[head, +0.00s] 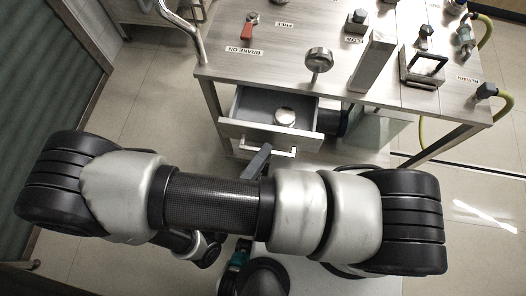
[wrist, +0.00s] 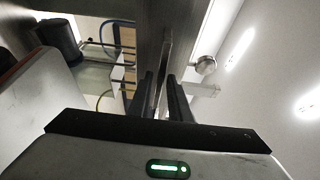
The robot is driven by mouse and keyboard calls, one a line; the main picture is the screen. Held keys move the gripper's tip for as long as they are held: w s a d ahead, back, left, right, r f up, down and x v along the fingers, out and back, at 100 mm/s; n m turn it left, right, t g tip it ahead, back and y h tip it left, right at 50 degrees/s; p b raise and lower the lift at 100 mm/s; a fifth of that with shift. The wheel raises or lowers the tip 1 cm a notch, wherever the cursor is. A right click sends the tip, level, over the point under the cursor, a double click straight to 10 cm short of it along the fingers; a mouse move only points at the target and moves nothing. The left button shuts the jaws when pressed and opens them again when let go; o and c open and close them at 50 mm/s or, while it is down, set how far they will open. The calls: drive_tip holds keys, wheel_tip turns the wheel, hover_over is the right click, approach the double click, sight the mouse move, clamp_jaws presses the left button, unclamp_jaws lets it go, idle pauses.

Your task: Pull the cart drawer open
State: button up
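The cart drawer (head: 262,130) stands pulled out from the front of the cart (head: 290,78). Its grey inside shows, with a round metal piece (head: 285,117) in it. The pale bar handle (head: 283,152) runs across the drawer front. My gripper (head: 262,156) reaches up to the handle from below in the head view, partly hidden by my arm. In the wrist view, its two dark fingers (wrist: 163,95) stand close on either side of a narrow strip that looks like the handle. Their exact contact is hard to see.
The cart top carries a red-handled brake lever (head: 248,28), a round knob (head: 319,60), an upright block (head: 372,62) and a square frame (head: 423,68). A yellow-green hose (head: 506,105) hangs at the right. Tiled floor (head: 160,110) is clear to the left.

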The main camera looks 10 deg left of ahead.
drive_tip(key=shift+o, duration=0.7)
drive_tip(key=b+v, duration=0.4)
drive_tip(key=v, duration=1.3)
drive_tip(key=shift+s+b, duration=0.25)
drive_tip(key=shift+b, duration=0.1)
